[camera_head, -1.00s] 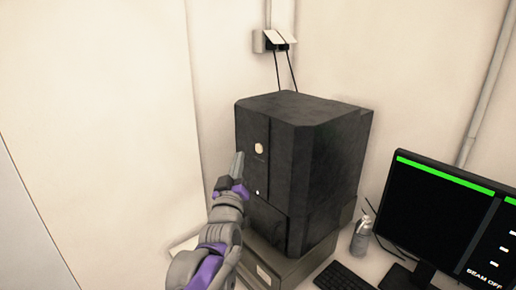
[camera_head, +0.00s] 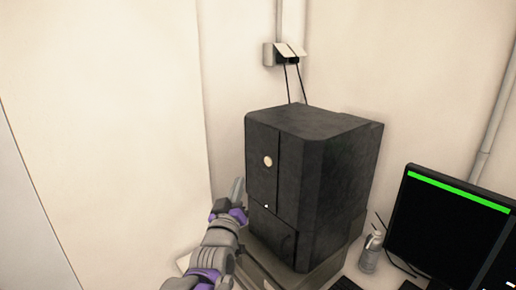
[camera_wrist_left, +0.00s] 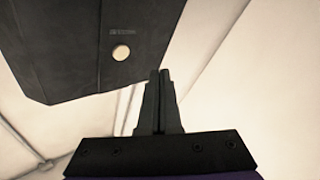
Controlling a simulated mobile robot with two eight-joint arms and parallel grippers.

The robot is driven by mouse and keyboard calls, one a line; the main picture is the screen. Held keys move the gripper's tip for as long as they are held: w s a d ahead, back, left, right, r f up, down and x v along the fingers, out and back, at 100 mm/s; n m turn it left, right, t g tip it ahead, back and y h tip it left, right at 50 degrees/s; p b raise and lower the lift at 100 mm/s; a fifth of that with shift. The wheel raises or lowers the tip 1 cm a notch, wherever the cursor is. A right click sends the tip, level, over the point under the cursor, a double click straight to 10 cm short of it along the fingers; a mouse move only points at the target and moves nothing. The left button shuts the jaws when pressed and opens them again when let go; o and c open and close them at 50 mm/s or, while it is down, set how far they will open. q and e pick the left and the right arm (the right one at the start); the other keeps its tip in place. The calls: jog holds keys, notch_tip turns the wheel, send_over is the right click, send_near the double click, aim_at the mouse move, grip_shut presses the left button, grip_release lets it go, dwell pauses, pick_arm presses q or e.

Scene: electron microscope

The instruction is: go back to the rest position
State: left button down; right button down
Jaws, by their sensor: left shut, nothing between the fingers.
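My left gripper (camera_head: 237,188) is in front of the left part of the black microscope box (camera_head: 340,165) in the head view. Its fingers are shut with nothing between them, and they point up. In the left wrist view the shut fingers (camera_wrist_left: 160,76) stand close together below the box (camera_wrist_left: 75,45), which has a round light-coloured button (camera_wrist_left: 121,53). Whether the fingertips touch the box cannot be told, but no grip on it shows. My right gripper is not in view.
A monitor (camera_head: 445,235) with a green bar and a small bottle (camera_head: 370,252) stand right of the box. A keyboard (camera_head: 345,285) is at the bottom edge. A wall socket (camera_head: 287,54) with cables is behind. Bare wall (camera_head: 100,110) fills the left.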

pick_arm(q)
jog(key=s+a+f+m+g+y, duration=0.1)
jog(key=s+a+f+g, duration=0.3)
jog(key=s+f, duration=0.6)
jog(key=s+a+f+g+y, duration=0.1)
jog(key=s+a+f+g, duration=0.4)
jog(key=s+f, duration=0.5)
jog(key=s+a+f+m+g+y, duration=0.1)
jog(key=s+a+f+g, duration=0.4)
jog(key=s+f, duration=0.5)
jog(key=s+a+y, duration=0.1)
jog(key=s, duration=0.3)
jog(key=shift+a+f+m, duration=0.15)
jog(key=shift+m, duration=0.15)
